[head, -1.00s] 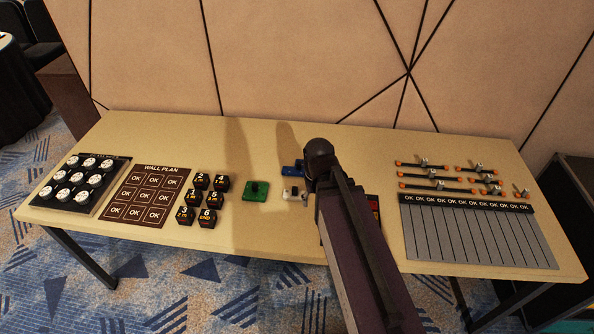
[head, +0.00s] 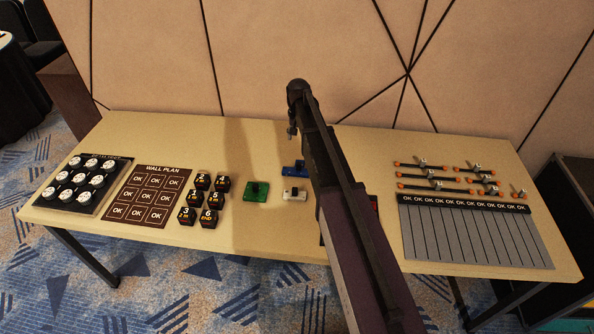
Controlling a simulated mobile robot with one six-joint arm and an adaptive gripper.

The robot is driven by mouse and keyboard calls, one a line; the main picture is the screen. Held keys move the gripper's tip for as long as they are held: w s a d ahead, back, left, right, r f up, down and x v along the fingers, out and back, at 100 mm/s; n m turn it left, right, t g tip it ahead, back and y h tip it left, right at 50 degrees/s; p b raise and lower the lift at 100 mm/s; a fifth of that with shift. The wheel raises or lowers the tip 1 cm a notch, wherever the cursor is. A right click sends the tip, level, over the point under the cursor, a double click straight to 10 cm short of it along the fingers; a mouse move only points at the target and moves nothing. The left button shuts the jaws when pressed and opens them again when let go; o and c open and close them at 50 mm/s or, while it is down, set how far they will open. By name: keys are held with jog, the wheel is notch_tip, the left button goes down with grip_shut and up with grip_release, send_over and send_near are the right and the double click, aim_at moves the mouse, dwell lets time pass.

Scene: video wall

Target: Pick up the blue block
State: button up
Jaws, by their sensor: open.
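The blue block (head: 294,170) lies on the table, right of centre, with a small dark knob on top. A white block (head: 294,194) with a knob sits just in front of it, and a green block (head: 256,192) sits to the left. My gripper (head: 292,133) is raised above and behind the blue block, apart from it, and looks small and dark. It is open and holds nothing that I can see. My arm hides the table to the right of the blue block.
Several black numbered cubes (head: 203,199) stand left of the green block, beside the brown wall plan board (head: 147,196). A tray of white round pieces (head: 80,184) is at far left. At right are orange-tipped rods (head: 435,187) and a grey OK panel (head: 470,235).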

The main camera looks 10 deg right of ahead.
jog(key=shift+w+f, duration=0.1)
jog(key=shift+f, duration=0.05)
dwell(0.3)
jog(key=b, duration=0.9)
send_over(299, 164)
jog(key=f, duration=0.8)
jog(key=shift+w+a+f, duration=0.15)
jog(key=shift+w, duration=0.2)
jog(key=shift+s+f+b, duration=0.2)
jog(key=shift+f+b, duration=2.25)
jog(key=shift+f, duration=0.15)
grip_shut()
